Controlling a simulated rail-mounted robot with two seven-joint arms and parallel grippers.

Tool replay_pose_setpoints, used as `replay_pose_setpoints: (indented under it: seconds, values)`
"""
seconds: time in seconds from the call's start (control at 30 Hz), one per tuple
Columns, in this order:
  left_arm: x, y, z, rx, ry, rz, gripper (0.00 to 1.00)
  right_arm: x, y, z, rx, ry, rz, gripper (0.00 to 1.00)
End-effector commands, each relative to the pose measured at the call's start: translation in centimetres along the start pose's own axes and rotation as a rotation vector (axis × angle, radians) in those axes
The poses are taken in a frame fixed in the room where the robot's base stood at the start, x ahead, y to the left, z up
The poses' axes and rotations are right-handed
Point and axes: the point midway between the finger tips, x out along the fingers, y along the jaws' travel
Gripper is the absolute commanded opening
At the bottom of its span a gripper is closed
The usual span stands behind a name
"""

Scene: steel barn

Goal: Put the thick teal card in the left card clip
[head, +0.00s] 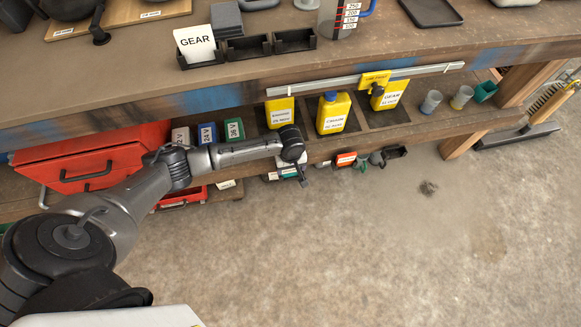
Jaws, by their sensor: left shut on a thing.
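My left gripper (304,178) reaches down in front of the lower shelf, its fingers small and dark. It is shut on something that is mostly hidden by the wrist. A small white and teal patch (288,172) shows beside the fingers; it may be the thick teal card, but I cannot make out its outline. On the bench top, three small black holders stand in a row. The left holder (200,62) has a white GEAR card (195,43) upright in it; the middle holder (248,48) and right holder (295,41) look empty. I cannot identify the left card clip for certain. My right gripper is out of view.
A red toolbox (90,160) and yellow bottles, one at the middle (333,112), stand on the shelf under the bench. A grey rail (430,73) runs along the bench front. The floor is largely clear.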

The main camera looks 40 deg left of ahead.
Motion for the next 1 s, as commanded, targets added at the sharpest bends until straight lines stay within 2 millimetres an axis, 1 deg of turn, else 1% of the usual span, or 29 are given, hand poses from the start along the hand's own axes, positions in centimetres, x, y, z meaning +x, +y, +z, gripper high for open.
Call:
replay_pose_setpoints:
  seconds: [0.27,0.3,0.57,0.87,0.93,1.0]
  values:
    - [0.05,0.02,-0.01,-0.001,0.000,0.000,0.51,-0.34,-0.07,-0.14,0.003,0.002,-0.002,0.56]
    - [0.15,0.03,-0.02,-0.001,0.000,0.000,0.75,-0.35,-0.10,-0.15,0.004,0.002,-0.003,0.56]
    - [0.14,0.03,-0.03,-0.001,0.001,0.000,0.99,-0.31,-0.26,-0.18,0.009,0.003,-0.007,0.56]
    - [0.06,0.03,-0.05,0.000,0.001,0.001,0.99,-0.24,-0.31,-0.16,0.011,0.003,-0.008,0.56]
    - [-0.12,0.03,-0.06,0.000,0.001,0.001,0.99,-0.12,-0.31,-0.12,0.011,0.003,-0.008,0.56]
    - [-0.82,0.04,-0.03,0.000,0.001,0.002,0.99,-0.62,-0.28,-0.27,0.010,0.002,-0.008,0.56]
